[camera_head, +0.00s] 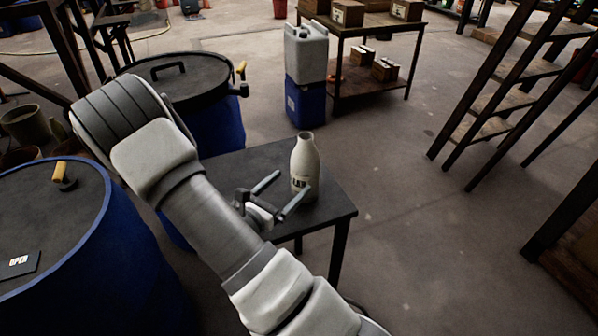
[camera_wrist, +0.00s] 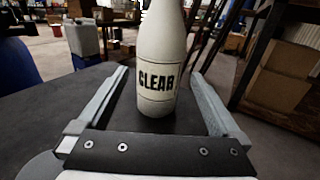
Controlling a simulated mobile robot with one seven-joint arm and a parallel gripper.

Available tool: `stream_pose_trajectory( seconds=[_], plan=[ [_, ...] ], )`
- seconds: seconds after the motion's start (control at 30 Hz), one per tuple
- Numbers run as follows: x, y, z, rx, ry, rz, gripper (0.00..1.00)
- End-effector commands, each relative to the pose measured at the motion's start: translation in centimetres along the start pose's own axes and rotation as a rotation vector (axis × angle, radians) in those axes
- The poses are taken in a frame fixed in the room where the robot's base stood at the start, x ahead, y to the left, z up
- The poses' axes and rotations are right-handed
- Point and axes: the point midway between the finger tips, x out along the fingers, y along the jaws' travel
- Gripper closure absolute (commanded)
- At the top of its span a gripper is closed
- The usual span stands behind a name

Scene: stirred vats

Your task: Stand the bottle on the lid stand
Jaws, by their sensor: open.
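A cream bottle (camera_head: 304,165) stands upright on a dark small table (camera_head: 335,208). In the wrist view the bottle (camera_wrist: 160,60) carries the label "CLEAR", and its top is cut off by the frame. My gripper (camera_head: 280,192) is open, with its fingers reaching to either side of the bottle's lower part. In the wrist view the gripper (camera_wrist: 162,85) shows a gap between each finger and the bottle. The dark table top (camera_wrist: 55,108) lies beneath. I cannot tell which surface is the lid stand.
A blue vat with a dark lid (camera_head: 185,75) stands behind my arm. Another blue vat (camera_head: 90,235) with an "OPEN" plate stands at the left. A grey canister (camera_head: 306,52) sits on a blue one (camera_head: 306,103) behind the table. A rack (camera_head: 500,100) stands right; the floor between is clear.

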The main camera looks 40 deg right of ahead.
Motion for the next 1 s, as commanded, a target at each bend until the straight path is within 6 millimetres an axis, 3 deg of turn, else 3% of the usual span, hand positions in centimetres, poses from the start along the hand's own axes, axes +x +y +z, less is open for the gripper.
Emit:
stream_pose_trajectory(
  seconds=[0.27, 0.57, 0.8, 1.0],
  plan=[
    [-1.4, -0.9, 1.2, 0.057, 0.02, -0.061, 0.0],
    [-2.8, -6.5, 6.2, 0.406, 0.186, -0.413, 0.0],
    [-6.2, -10.2, 8.5, 0.726, 0.383, -0.676, 0.0],
    [-10.0, -11.5, 10.0, 1.003, 0.578, -0.853, 0.0]
  ],
)
